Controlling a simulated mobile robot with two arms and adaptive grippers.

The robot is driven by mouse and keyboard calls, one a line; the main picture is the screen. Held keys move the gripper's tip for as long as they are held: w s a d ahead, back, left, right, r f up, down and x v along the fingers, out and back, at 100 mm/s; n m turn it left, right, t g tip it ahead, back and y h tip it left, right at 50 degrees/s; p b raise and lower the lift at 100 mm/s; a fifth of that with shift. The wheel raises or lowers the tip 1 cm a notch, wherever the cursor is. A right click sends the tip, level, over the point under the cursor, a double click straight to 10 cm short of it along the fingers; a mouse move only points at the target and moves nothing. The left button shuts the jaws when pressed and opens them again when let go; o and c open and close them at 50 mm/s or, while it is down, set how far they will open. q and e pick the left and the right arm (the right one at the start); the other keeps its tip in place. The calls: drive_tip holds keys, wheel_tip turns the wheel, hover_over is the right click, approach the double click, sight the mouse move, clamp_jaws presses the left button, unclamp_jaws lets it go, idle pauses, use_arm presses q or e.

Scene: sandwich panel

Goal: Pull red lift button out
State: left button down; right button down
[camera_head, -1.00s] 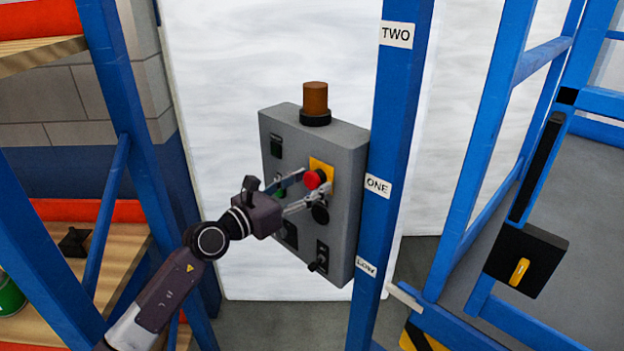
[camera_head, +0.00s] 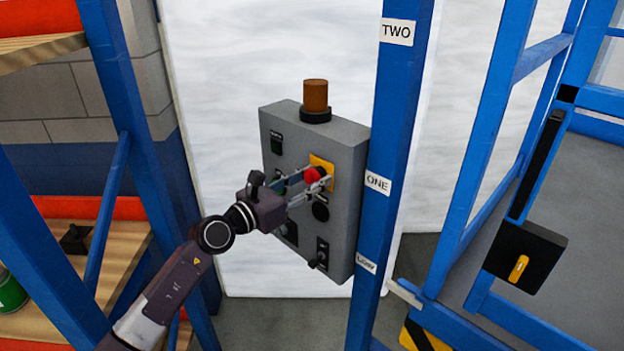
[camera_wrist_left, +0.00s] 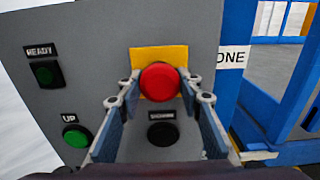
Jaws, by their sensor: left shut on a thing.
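The red lift button (camera_head: 313,174) sits on a yellow square plate on the grey control box (camera_head: 348,215). In the left wrist view the red button (camera_wrist_left: 160,81) lies between the two fingertips, in front of the yellow plate (camera_wrist_left: 158,57). My left gripper (camera_head: 308,181) reaches in from the left and is shut on the button, one finger on each side of it; it also shows in the left wrist view (camera_wrist_left: 160,92). Whether the button stands out from its plate is hard to tell. My right gripper is not in view.
The box also bears a green UP button (camera_wrist_left: 76,136), a dark READY light (camera_wrist_left: 47,74) and a black button (camera_wrist_left: 163,134) below the red one. An orange lamp (camera_head: 315,97) stands on top. A blue post (camera_head: 390,130) is close on the right.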

use_arm(q)
drive_tip(key=shift+s+a, duration=0.1)
drive_tip(key=shift+a, duration=0.05)
drive_tip(key=shift+s+a+f+p, duration=0.15)
drive_tip(key=shift+s+a+p, duration=0.05)
drive_tip(key=shift+s+p, duration=0.1)
drive_tip(key=shift+a, duration=0.15)
drive_tip(key=c, duration=1.7)
unclamp_jaws()
drive_tip(key=shift+c, duration=0.2)
drive_tip(key=o, duration=0.3)
drive_tip(key=shift+s+a, duration=0.15)
drive_tip(key=shift+s, duration=0.05)
drive_tip(key=shift+o, duration=0.2)
drive_tip(key=v, duration=1.2)
drive_tip(key=shift+r, duration=0.2)
